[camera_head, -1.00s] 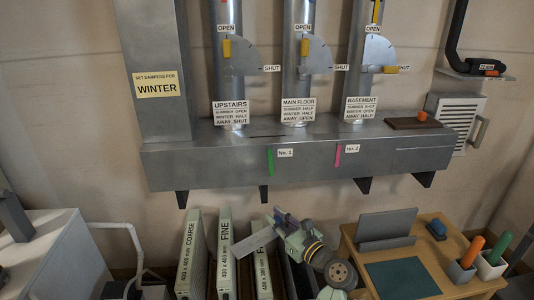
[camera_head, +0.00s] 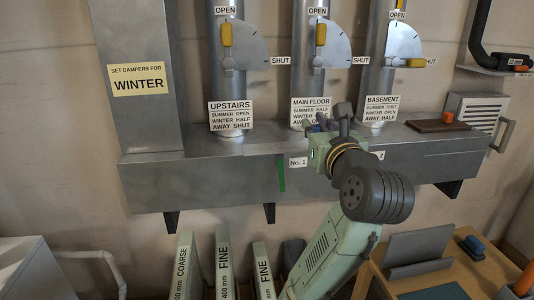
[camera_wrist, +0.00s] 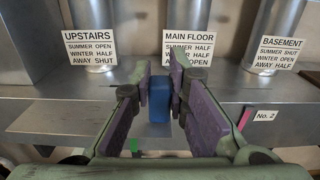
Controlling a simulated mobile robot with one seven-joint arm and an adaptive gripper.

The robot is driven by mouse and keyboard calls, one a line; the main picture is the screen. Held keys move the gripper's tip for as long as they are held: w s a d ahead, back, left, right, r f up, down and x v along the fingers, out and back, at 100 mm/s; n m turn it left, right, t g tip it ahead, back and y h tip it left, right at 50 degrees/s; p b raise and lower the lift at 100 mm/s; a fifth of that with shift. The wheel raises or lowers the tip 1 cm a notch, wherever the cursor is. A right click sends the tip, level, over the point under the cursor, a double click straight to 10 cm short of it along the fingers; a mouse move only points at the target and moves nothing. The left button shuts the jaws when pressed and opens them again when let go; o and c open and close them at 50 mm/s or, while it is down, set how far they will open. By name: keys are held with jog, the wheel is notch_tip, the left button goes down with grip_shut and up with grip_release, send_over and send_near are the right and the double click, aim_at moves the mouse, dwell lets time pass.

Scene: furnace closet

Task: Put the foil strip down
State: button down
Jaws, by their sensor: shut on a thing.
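My gripper (camera_head: 328,122) is raised in front of the long metal duct box (camera_head: 225,172), below the MAIN FLOOR pipe. In the wrist view, my gripper's purple-padded fingers (camera_wrist: 159,85) are shut on a small blue block (camera_wrist: 159,101). No separate foil strip can be made out in either current view. I cannot tell whether the blue block is part of it. The box's flat top (camera_head: 270,136) lies behind and beneath the fingers.
A green strip (camera_head: 281,172) hangs on the box front beside the No. 1 label (camera_head: 298,162). Dark brackets stick out below the box. Filters (camera_head: 222,262) stand below. A brown board (camera_head: 437,125) lies on the box's right end. A wooden table (camera_head: 385,275) stands at lower right.

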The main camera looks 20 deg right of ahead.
jog(key=shift+w+f+b, duration=0.3)
jog(key=shift+w+f, duration=0.25)
jog(key=shift+f, duration=0.3)
jog(key=p+x, duration=0.1)
jog(key=x, duration=0.4)
jog(key=d+x, duration=0.1)
jog(key=x, duration=0.3)
jog(key=d+f+p+x, duration=0.1)
jog(key=x, duration=0.4)
jog(key=shift+p, duration=0.3)
jog(key=f, duration=0.3)
jog(key=shift+w+d+p, duration=0.25)
jog(key=shift+w+p, duration=0.1)
jog(key=shift+w, duration=0.05)
jog(key=c, duration=2.4)
grip_release()
jog(key=shift+f, duration=0.4)
jog(key=c, duration=2.4)
grip_release()
jog(key=shift+f, duration=0.1)
